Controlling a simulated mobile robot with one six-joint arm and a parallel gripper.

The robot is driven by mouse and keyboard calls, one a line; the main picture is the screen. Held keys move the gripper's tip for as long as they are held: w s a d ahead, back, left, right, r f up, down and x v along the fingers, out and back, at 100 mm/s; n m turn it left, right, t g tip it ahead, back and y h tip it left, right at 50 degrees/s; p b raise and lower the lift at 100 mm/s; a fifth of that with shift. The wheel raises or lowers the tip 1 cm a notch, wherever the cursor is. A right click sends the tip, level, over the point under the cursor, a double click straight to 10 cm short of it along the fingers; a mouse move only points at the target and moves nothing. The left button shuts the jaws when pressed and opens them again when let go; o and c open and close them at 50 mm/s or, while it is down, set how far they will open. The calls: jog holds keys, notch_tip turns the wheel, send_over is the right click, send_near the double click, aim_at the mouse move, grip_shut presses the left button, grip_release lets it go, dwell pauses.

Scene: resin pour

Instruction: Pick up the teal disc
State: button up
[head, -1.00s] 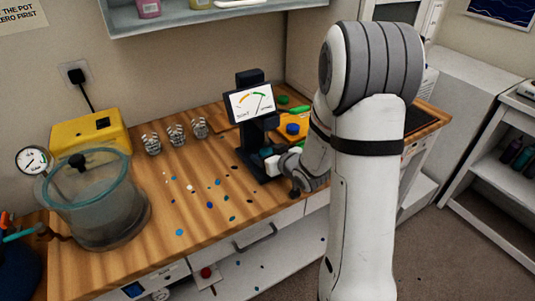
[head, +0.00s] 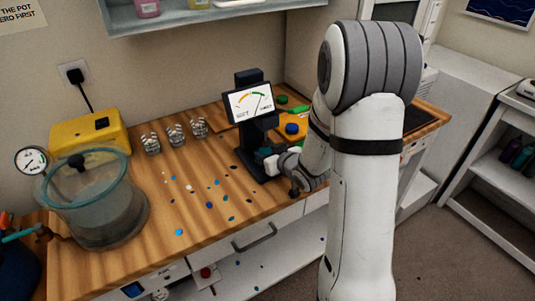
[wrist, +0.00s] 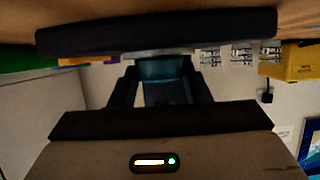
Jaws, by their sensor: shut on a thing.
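The teal disc (wrist: 161,69) shows in the wrist view between the two dark fingers of my gripper (wrist: 160,84). My gripper is shut on it. In the head view, my gripper (head: 269,162) is at the front of the black stand with the dial screen (head: 249,103), low over the bench. My wrist and the stand hide most of the disc there. In the wrist view, the stand's dark base (wrist: 155,33) lies close by the disc. I cannot tell whether the disc still touches the stand.
A glass pot (head: 95,205) stands at the bench's left, with a yellow box (head: 90,132) behind it. Several small metallic clusters (head: 175,136) stand at the back. Coloured spots dot the middle. An orange tray with a blue round thing (head: 292,128) is behind my arm.

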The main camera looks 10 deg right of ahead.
jog(key=shift+r, duration=0.1)
